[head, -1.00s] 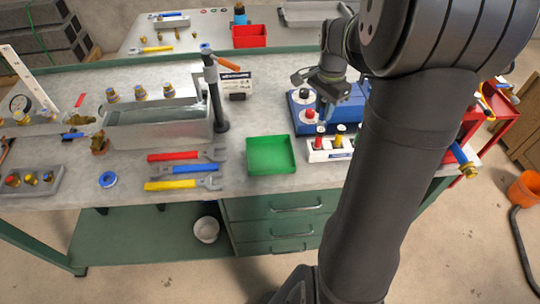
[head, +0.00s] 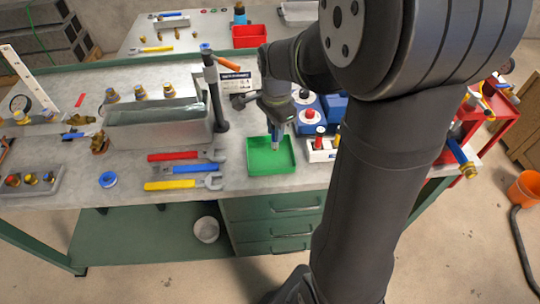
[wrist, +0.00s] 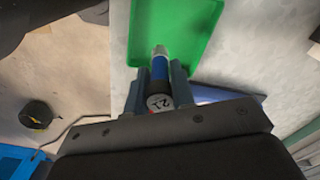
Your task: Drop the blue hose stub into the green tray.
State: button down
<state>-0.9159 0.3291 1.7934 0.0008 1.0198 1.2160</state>
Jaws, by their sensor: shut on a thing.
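The blue hose stub (wrist: 160,70) is held between the two fingers of my gripper (wrist: 156,88) in the wrist view. It has a pale far end and a round white cap marked "21" at the near end. In the head view the stub (head: 275,138) hangs roughly upright below my gripper (head: 277,122), over the green tray (head: 262,162). The tray also shows in the wrist view (wrist: 190,25), beyond the stub, and looks empty. The stub's height above the tray floor is hard to tell.
A white block with red and yellow knobs (head: 321,154) stands just right of the tray. Wrenches with red, blue and yellow handles (head: 175,185) lie to its left. A dark post (head: 217,100) and a grey water trough (head: 150,130) stand behind left.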

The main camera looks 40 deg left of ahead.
jog(key=shift+f, duration=1.1)
jog(key=c, duration=1.1)
grip_release()
jog(key=shift+c, duration=0.2)
notch_tip(320, 180, up, 18)
jog(key=shift+f, duration=0.25)
jog(key=shift+f, duration=0.15)
notch_tip(320, 180, down, 17)
jog(key=shift+f, duration=0.2)
jog(key=shift+r, duration=1.25)
